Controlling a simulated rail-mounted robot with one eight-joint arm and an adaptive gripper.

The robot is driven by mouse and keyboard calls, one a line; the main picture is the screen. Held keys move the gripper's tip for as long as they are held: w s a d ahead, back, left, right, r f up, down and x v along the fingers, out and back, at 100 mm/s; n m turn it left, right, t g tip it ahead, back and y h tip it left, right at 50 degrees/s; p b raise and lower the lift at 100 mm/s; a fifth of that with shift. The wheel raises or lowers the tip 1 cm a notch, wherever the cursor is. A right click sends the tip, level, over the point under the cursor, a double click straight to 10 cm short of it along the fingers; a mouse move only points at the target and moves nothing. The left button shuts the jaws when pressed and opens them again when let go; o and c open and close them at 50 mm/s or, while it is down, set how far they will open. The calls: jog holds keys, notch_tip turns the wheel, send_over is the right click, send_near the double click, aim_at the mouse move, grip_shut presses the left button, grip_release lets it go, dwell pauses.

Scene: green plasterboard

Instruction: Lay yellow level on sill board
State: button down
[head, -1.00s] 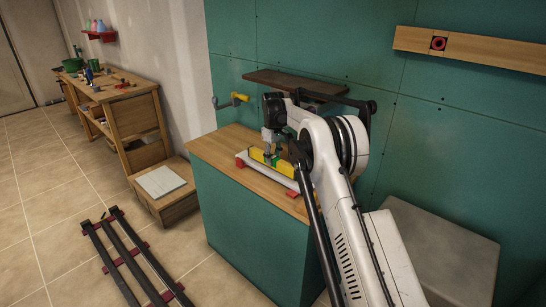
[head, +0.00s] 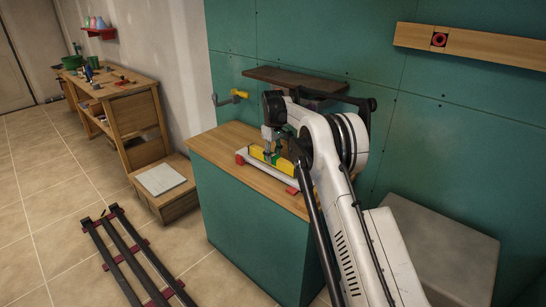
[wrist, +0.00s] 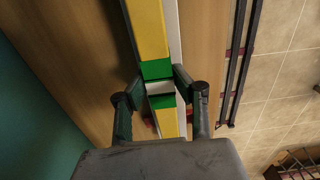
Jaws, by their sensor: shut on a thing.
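The yellow level (head: 284,165) has green middle bands and lies along the white board (wrist: 176,42). I take this white board to be the sill board. My gripper (wrist: 158,85) is shut on the level's green middle, with one finger on each side. In the head view, my gripper (head: 271,150) points down onto the level above the wooden top. The level looks low over the white board and roughly parallel to it. I cannot tell whether they touch. My arm and fingers hide part of both.
Red blocks show at the white board's left end (head: 240,159) and near its right end (head: 292,190). The wooden top (head: 225,143) is mostly clear. A dark shelf (head: 295,82) and a yellow-handled tool (head: 240,94) are on the green wall behind.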

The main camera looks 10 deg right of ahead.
aim_at(273, 156)
jog(key=shift+f, duration=0.45)
jog(key=c, duration=1.3)
grip_release()
jog(key=shift+c, duration=0.2)
notch_tip(273, 156, up, 12)
